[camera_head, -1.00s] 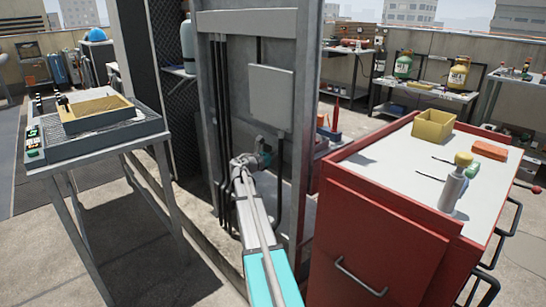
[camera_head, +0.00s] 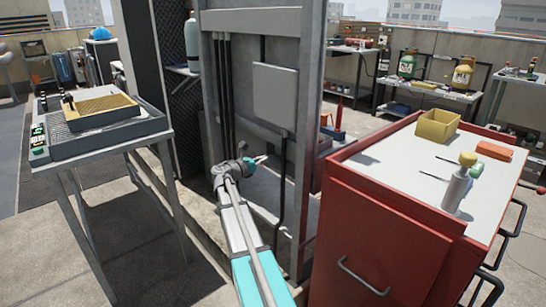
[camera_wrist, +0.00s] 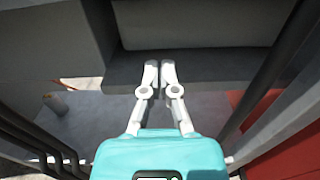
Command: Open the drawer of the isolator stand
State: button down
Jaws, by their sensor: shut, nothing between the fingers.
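A tall grey metal stand (camera_head: 308,110) with a flat grey box (camera_head: 275,98) and dark conduits rises in the middle of the head view. I take it to be the isolator stand, but I cannot make out its drawer or a handle on it. My gripper (camera_head: 262,158) is at the stand, below the grey box, with its fingers pointing right. In the wrist view my gripper (camera_wrist: 159,68) is shut and empty, its pale fingertips side by side before a dark grey ledge. I cannot tell whether they touch it.
A red cabinet (camera_head: 375,230) with a front bar handle stands close on the right, a yellow bin (camera_head: 438,125) and bottles on top. A grey table (camera_head: 105,145) with a tray stands on the left. Dark pipes (camera_wrist: 275,65) flank my gripper in the wrist view.

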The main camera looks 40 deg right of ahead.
jog(key=shift+w+a, duration=0.1)
jog(key=shift+a, duration=2.6)
jog(key=c, duration=1.1)
grip_release()
jog(key=o, duration=0.4)
jog(key=shift+a+r+p, duration=0.2)
jog(key=shift+r+p, duration=0.15)
jog(key=shift+p, duration=0.2)
jog(key=s+a+r+m+y+p, duration=0.5)
jog(key=a+r+p, duration=0.6)
jog(key=a+p, duration=0.3)
jog(key=s+a+r+m+y+p, duration=0.6)
jog(key=a+r+p, duration=0.6)
jog(key=p, duration=0.9)
jog(key=s+a+r+m+y+p, duration=0.6)
jog(key=a+r+p, duration=0.6)
jog(key=a+p, duration=0.4)
jog(key=shift+a+r+m+t+y+p, duration=0.15)
jog(key=shift+a+m+t+y+p, duration=0.25)
jog(key=shift+p, duration=0.85)
